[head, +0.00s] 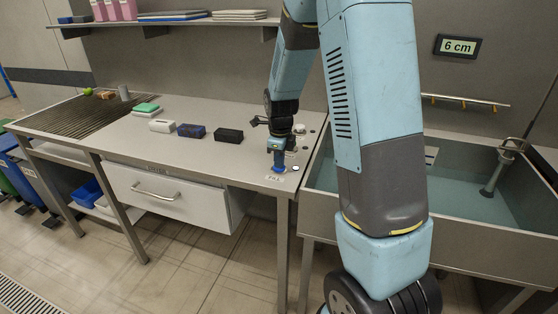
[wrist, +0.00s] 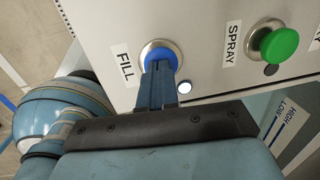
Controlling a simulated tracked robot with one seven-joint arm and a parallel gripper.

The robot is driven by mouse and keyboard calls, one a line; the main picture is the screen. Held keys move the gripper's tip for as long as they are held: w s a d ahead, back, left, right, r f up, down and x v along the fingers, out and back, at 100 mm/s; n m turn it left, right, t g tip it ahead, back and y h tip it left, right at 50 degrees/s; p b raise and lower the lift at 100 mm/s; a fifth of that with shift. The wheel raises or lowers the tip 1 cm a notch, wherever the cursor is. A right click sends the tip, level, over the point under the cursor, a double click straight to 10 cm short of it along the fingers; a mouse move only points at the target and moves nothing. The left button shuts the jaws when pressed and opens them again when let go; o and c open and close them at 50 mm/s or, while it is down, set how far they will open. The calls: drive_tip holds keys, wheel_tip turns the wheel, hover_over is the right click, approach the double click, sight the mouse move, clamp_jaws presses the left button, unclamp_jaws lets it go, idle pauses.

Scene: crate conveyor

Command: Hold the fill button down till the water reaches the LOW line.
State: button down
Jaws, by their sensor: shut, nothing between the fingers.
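My gripper (head: 278,165) is shut and empty, pointing down at the counter's right end. In the wrist view its fingertips (wrist: 160,66) are at the blue FILL button (wrist: 161,53) and cover its near part. They seem to touch it; how far it is pressed I cannot tell. A small white light (wrist: 184,88) beside the button looks lit. Blue-green water (head: 470,206) lies in the sink (head: 500,236). The LOW mark (wrist: 273,127) and HIGH mark are on the sink wall in the wrist view; the waterline against them is unclear. The wall display (head: 458,46) reads 6 cm.
A green SPRAY button (wrist: 280,44) stands right of FILL. A black block (head: 229,135), a dark blue block (head: 192,131) and a white block (head: 162,126) lie left of my gripper on the counter. A drain tool (head: 498,170) stands in the sink. My arm hides part of the sink.

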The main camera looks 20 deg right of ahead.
sight(280, 171)
drive_tip(key=shift+s+f, duration=0.3)
wheel_tip(280, 171, up, 14)
drive_tip(key=shift+s+a+r, duration=0.15)
drive_tip(key=shift+s+r, duration=0.05)
drive_tip(key=shift+s, duration=0.2)
idle(0.4)
